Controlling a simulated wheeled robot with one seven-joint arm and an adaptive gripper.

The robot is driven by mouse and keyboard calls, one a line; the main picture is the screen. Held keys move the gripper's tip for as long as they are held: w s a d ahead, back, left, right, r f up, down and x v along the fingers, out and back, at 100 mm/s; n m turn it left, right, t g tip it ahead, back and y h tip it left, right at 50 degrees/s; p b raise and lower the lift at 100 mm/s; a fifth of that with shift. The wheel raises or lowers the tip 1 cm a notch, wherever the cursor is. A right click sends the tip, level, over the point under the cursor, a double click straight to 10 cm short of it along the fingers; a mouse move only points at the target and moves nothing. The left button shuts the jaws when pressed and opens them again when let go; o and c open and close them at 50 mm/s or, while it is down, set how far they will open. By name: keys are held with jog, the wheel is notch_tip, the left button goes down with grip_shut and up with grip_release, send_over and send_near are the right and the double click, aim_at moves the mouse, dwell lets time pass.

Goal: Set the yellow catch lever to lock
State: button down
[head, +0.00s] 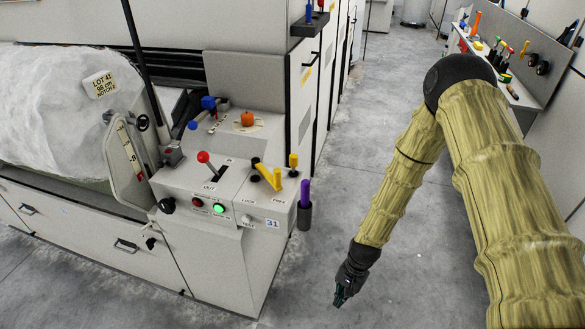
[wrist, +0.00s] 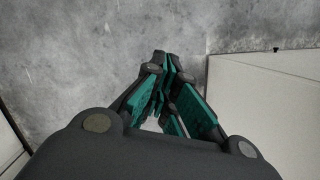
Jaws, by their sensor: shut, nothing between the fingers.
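The yellow catch lever (head: 267,176) is on the top of the grey machine's control box (head: 230,231), left of centre in the head view. Its long yellow bar slants up and to the left from its lower end, beside a short yellow upright. Labels on the box's front below it read LOCK, on the left, and what looks like FREE, on the right. I cannot tell clearly which one it is set to. My gripper (head: 340,297) is shut and empty, low over the floor, right of the box and well apart from the lever. It also shows in the wrist view (wrist: 166,88).
A red-knobbed lever (head: 205,160) stands left of the catch lever. A yellow-topped peg (head: 293,162) and a purple handle in a dark holder (head: 304,200) are at the box's right edge. Open floor (head: 370,150) lies to the right. A tool bench (head: 500,75) stands at the back right.

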jog(key=w+a+r+m+y+p, duration=0.1)
jog(key=w+r+m+y+p, duration=0.1)
jog(key=w+r, duration=0.7)
jog(key=w+a+r+m+g+y+p, duration=0.1)
jog(key=w+r+m+y+p, duration=0.1)
jog(key=w+r, duration=0.8)
jog(key=w+a+r+m+y+p, duration=0.1)
jog(key=w+a+r+m+y, duration=0.1)
jog(key=w+r, duration=0.8)
notch_tip(320, 180, up, 9)
jog(key=shift+w+r+p, duration=0.1)
jog(key=shift+w+p, duration=0.05)
jog(key=shift+p, duration=0.25)
jog(key=shift+a, duration=0.1)
jog(key=p+x, duration=0.2)
jog(key=x, duration=0.2)
jog(key=a+r+p+x, duration=0.1)
jog(key=p+x, duration=0.1)
jog(key=x, duration=0.2)
jog(key=s+p+x, duration=0.1)
jog(key=x, duration=0.3)
jog(key=shift+a+r+p, duration=0.3)
jog(key=shift+a+p, duration=0.05)
jog(key=shift+p, duration=0.05)
jog(key=shift+s+a+f, duration=0.15)
jog(key=shift+a+f, duration=0.05)
jog(key=shift+a, duration=0.2)
jog(key=shift+a, duration=0.1)
